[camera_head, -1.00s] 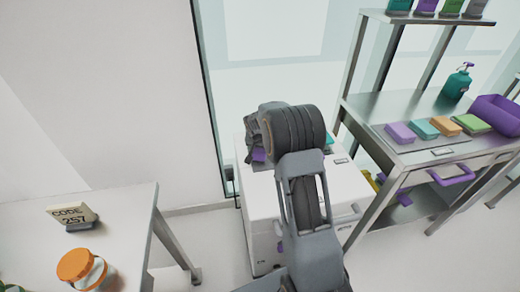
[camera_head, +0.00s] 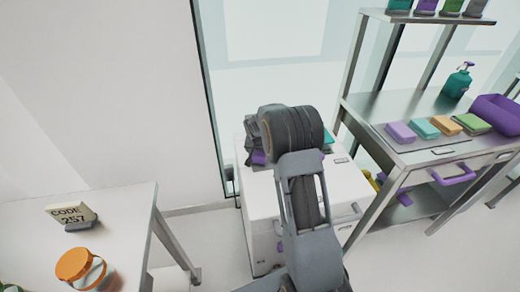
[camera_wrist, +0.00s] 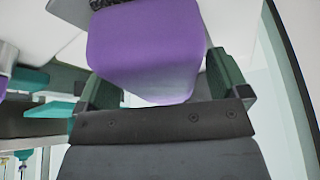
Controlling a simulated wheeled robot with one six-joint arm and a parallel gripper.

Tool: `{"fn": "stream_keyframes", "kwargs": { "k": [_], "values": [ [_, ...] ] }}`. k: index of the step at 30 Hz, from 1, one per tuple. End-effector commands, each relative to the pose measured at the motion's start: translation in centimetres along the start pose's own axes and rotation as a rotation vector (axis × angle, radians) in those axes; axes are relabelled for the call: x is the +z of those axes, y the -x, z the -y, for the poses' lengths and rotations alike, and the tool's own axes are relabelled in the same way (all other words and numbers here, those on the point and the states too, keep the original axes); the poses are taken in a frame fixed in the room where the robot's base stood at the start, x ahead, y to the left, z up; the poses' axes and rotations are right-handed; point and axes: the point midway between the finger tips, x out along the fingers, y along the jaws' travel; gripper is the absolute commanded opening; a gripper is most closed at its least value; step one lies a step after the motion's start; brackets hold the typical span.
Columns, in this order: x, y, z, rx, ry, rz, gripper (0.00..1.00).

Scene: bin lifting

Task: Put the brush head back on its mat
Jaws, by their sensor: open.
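A purple block, seemingly the brush head (camera_wrist: 145,50), fills the upper middle of the wrist view, with a dark speckled edge at its top. It stands between the two dark green fingers of my gripper (camera_wrist: 166,86), which are open on either side of it. In the head view a bit of purple (camera_head: 259,157) shows beside my gripper on the white cabinet (camera_head: 262,192). My wrist hides most of the cabinet top there. A grey flat edge (camera_wrist: 68,12) shows at the top left of the wrist view; I cannot tell whether it is the mat.
A teal item (camera_head: 328,138) shows behind my arm on the cabinet. A metal bench (camera_head: 375,110) at right holds several coloured blocks, a teal pump bottle (camera_head: 457,83) and a purple bin (camera_head: 497,115). A white table (camera_head: 125,215) at left holds a code sign (camera_head: 72,215) and an orange-lidded jar (camera_head: 80,268).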

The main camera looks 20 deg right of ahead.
Motion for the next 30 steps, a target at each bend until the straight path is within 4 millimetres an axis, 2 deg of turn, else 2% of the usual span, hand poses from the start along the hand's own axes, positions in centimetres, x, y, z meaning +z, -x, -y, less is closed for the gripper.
{"fn": "stream_keyframes", "kwargs": {
  "k": [5, 18, 25, 28, 30],
  "values": [
    [-0.2, 1.1, 0.0, -0.001, 0.000, -0.002, 0.94],
    [-0.2, 9.2, 0.1, -0.002, -0.001, -0.003, 0.94],
    [-0.1, 11.7, 0.0, -0.001, 0.002, -0.001, 0.94],
    [0.7, 13.2, -0.1, -0.006, 0.021, 0.004, 0.94],
    [2.0, 14.9, -0.3, -0.017, 0.055, 0.013, 0.94]
  ]
}}
